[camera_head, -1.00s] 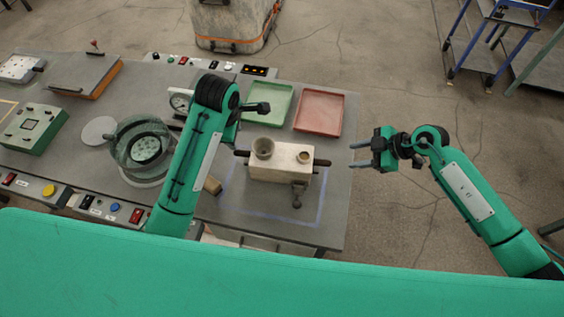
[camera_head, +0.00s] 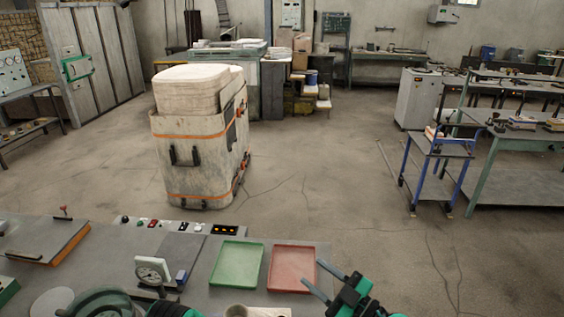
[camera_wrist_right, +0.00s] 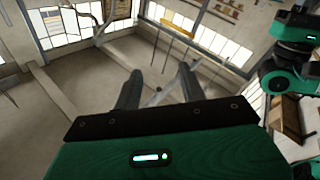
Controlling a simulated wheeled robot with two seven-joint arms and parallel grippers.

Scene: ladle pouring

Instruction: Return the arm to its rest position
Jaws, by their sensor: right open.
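My right gripper (camera_head: 312,273) shows at the bottom of the head view, just right of the red tray. Its two dark fingers stand apart with nothing between them. In the right wrist view it (camera_wrist_right: 160,70) also shows open and empty, with the room's floor and windows beyond. The rounded dark top of my left arm shows at the bottom edge of the head view, but its gripper is out of the frame. The top of a pale block (camera_head: 258,312) with a cup shape is cut off by the bottom edge.
A large bin (camera_head: 195,155) stands on the floor behind.

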